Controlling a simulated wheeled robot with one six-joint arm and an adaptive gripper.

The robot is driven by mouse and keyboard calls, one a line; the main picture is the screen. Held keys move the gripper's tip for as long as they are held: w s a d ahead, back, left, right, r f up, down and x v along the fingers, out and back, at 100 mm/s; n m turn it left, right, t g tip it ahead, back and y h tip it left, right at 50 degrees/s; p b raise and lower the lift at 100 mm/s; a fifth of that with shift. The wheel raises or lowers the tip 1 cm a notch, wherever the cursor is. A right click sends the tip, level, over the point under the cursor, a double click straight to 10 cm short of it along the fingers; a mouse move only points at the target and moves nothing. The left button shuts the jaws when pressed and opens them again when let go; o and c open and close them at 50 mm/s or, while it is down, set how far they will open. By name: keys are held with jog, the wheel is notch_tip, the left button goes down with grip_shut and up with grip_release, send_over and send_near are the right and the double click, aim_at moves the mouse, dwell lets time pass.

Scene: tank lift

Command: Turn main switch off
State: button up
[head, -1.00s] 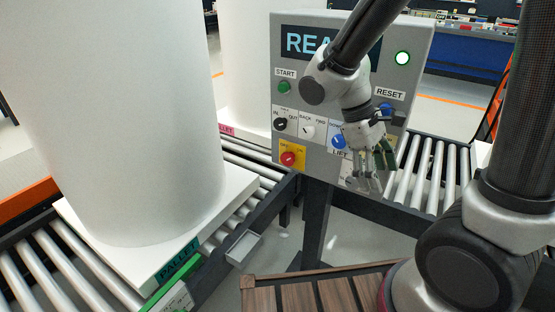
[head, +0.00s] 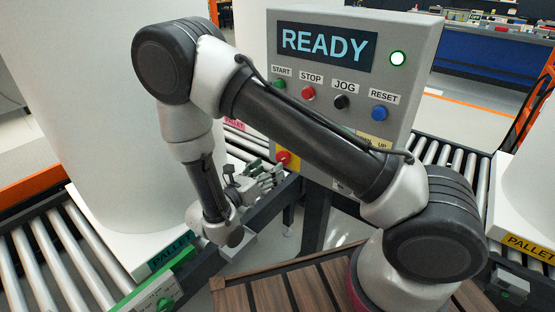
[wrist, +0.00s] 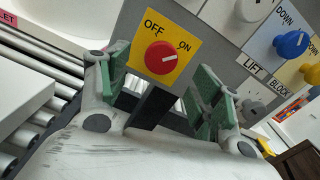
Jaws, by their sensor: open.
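The main switch is a red round knob on a yellow plate (wrist: 185,73) marked OFF at the upper left and ON at the right. The knob (wrist: 159,57) shows between my fingers in the wrist view; a pale mark on it seems to lean towards ON. In the head view the red knob (head: 283,157) is partly covered at the panel's lower left. My gripper (wrist: 160,72) is open with green fingers on either side of the knob in the picture and looks apart from it. In the head view my gripper (head: 273,176) is just below the knob.
Blue LIFT knob (wrist: 291,44) and other knobs are right of the switch. Roller conveyors (head: 90,262) and a large white tank (head: 80,120) on a pallet are at left.

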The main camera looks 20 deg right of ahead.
jog(key=x, duration=0.7)
jog(key=shift+d, duration=0.15)
jog(key=c, duration=1)
